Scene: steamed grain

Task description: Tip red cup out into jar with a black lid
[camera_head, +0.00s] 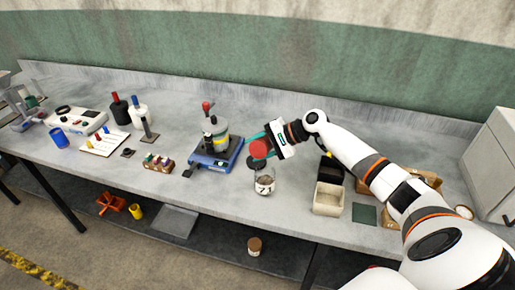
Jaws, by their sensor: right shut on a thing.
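My right gripper (267,144) reaches in from the right and is shut on the red cup (259,149). The cup is tipped on its side, with a round red face towards the camera. It is above and slightly left of a clear glass jar (265,185), apart from it. The jar stands upright near the table's front edge and seems to have something brownish inside. A dark round lid (252,162) shows just behind the jar's top left; I cannot tell whether it touches the jar. My left gripper is not in view.
A blue-based device (215,160) with a pot stands left of the jar. A cream open box (328,198) stands to its right. Several bottles, a blue cup (58,138) and a white instrument (78,121) fill the left.

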